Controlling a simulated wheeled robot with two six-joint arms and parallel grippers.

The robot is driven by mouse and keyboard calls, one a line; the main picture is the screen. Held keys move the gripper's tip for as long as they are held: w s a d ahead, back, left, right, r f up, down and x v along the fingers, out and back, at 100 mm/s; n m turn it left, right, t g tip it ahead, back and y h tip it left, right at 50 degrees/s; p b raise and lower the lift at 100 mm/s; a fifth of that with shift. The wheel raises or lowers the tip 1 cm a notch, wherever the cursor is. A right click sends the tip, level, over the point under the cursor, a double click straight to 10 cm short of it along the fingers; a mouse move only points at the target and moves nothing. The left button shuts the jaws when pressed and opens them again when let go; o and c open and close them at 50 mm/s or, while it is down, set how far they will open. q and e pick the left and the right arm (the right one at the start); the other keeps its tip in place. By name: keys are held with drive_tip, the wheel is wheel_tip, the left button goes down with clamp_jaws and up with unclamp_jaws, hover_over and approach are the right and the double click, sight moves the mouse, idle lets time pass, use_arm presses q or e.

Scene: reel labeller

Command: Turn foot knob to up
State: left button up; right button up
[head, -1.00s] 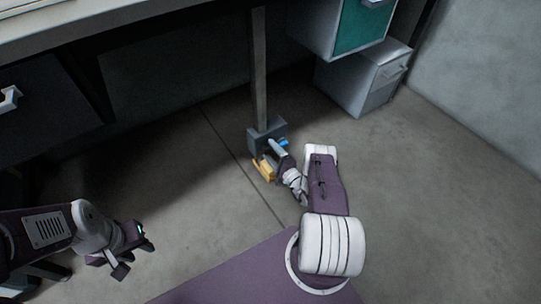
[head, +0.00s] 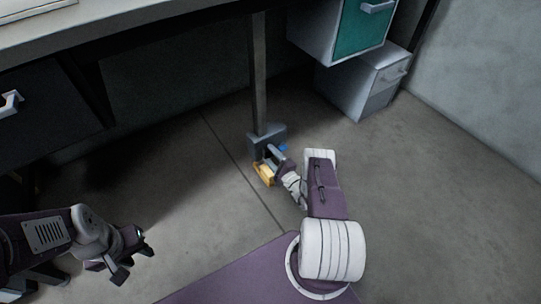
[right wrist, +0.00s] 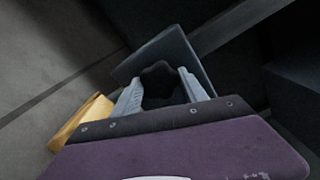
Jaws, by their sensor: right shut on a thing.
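The foot knob (right wrist: 160,82) is dark and lobed; in the right wrist view it sits between my right gripper's two grey fingers (right wrist: 161,93). It is at a grey foot block (head: 264,135) at the bottom of the table leg (head: 259,75). In the head view my right gripper (head: 270,159) is low at the front of this block, and its fingers hide the knob. The right gripper is shut on the knob. I cannot read the knob's setting. My left gripper (head: 133,262) is apart from it at the lower left, with its fingers spread and nothing between them.
A yellow part (head: 264,174) is beside the right gripper, also seen in the right wrist view (right wrist: 82,121). A small blue part (head: 284,148) shows by the block. A grey cabinet (head: 365,80) stands at the right. The desk top (head: 120,30) hangs over the leg. Floor between the arms is clear.

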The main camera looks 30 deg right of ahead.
drive_tip(key=m, duration=1.1)
drive_tip(key=shift+p, duration=0.3)
idle(0.4)
drive_tip(key=o, duration=1.4)
drive_tip(key=shift+c, duration=0.2)
